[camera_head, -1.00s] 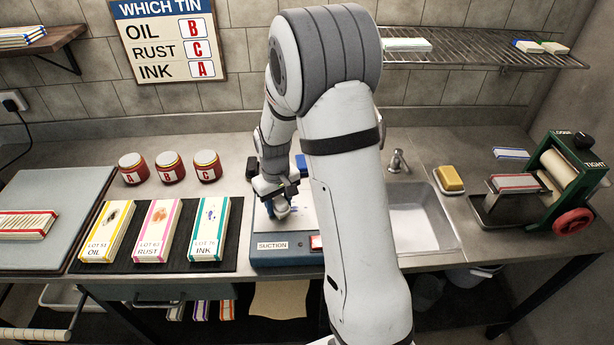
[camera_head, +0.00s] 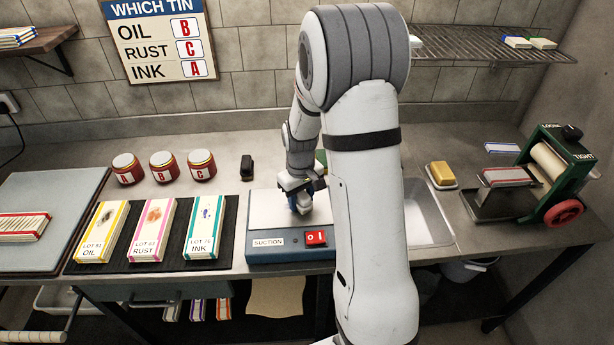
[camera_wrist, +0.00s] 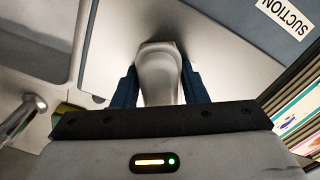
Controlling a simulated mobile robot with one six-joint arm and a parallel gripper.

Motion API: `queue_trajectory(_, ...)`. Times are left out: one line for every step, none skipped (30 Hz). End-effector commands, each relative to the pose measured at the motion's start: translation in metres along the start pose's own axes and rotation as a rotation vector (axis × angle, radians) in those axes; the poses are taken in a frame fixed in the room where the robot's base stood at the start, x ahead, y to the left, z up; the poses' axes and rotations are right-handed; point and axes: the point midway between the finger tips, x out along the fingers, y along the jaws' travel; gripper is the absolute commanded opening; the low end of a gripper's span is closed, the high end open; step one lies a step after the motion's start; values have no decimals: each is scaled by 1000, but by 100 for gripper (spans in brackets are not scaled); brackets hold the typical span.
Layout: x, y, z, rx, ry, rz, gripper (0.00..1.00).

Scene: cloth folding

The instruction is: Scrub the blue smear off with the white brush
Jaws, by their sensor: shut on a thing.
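My gripper (camera_head: 301,193) is over the suction plate (camera_head: 264,210) at the bench's middle. In the wrist view its blue fingers (camera_wrist: 160,88) are shut on a pale, rounded piece, which looks like the white brush (camera_wrist: 160,72). The brush's working end is hidden, and I cannot tell whether it touches the plate. A blue smear (camera_head: 207,213) shows on the top cloth of the INK stack (camera_head: 200,250), left of the suction box. No smear shows on the bare part of the plate; the part under my gripper is hidden.
OIL (camera_head: 92,251) and RUST (camera_head: 148,251) stacks lie left on a dark mat. Red tins A (camera_head: 126,168), B (camera_head: 163,166) and C (camera_head: 202,165) stand behind. A black block (camera_head: 247,168) is behind the suction box. A sink (camera_head: 425,215) and green wringer (camera_head: 548,178) are right.

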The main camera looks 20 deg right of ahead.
Motion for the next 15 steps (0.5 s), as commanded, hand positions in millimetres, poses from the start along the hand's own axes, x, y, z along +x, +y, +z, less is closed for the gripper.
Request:
queue_trajectory(-1,3,1,-2,-1,0,18)
queue_trajectory(-5,2,1,-3,-1,0,18)
queue_trajectory(-11,1,0,-4,1,1,18)
queue_trajectory(-20,1,0,-4,4,2,18)
queue_trajectory(-27,1,0,-4,5,2,18)
queue_trajectory(-30,1,1,-4,1,0,18)
queue_trajectory(-32,1,1,-4,0,0,18)
queue_trajectory(-34,1,1,-4,0,0,18)
queue_trajectory(-38,1,0,-4,0,0,18)
queue_trajectory(-41,1,0,-4,1,0,18)
queue_trajectory(-44,1,0,-4,1,1,18)
queue_trajectory(-48,1,0,-4,2,1,18)
queue_trajectory(-50,1,0,-4,2,1,18)
queue_trajectory(-53,0,0,-4,2,1,18)
queue_trajectory(-57,0,0,-5,2,1,18)
